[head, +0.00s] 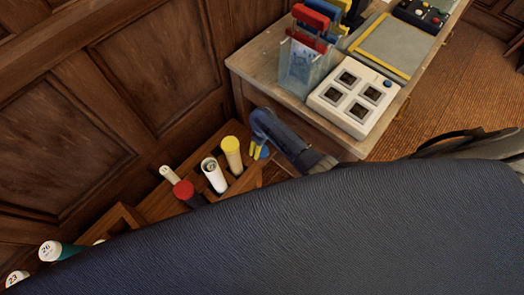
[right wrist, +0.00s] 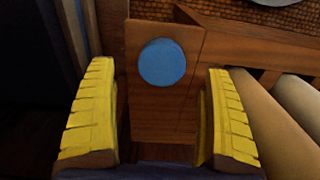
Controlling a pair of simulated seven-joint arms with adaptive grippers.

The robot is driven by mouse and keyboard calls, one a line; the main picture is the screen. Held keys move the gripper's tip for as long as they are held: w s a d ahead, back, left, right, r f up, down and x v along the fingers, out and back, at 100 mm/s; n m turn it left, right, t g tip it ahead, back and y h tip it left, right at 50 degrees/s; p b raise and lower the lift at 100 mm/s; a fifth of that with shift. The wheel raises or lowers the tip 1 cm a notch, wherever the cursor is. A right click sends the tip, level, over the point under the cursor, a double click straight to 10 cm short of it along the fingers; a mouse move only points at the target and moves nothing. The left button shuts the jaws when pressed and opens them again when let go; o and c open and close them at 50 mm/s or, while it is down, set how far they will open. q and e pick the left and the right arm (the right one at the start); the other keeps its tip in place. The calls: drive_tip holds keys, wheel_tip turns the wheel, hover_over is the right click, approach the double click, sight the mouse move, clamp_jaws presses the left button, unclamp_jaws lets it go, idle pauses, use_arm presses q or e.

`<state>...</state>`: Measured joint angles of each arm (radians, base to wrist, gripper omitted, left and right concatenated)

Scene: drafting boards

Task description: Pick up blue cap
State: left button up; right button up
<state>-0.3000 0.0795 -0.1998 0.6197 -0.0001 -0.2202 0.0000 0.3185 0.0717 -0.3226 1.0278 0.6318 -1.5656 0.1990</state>
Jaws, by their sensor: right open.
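The blue cap (right wrist: 162,63) is a round blue disc between the open yellow fingers of my right gripper (right wrist: 160,120) in the right wrist view. It appears against a wooden part of the rack, and no finger visibly touches it. In the head view the blue cap (head: 264,152) shows as a small blue patch beside my right gripper (head: 256,150), which points down at the rack's right end. The fingers partly hide it there. My left gripper is not in view.
A wooden rack (head: 250,183) along the panelled wall holds a yellow-capped tube (head: 231,145), an open white tube (head: 213,174) and a red-capped tube (head: 184,190). A table (head: 262,70) behind carries a white four-socket box (head: 353,97). A dark padded surface (head: 300,235) fills the foreground.

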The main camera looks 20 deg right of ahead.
sight(263, 151)
drive_tip(key=shift+s+a+f, duration=0.1)
drive_tip(key=shift+f, duration=2.3)
drive_tip(key=shift+c, duration=0.2)
drive_tip(key=c, duration=0.9)
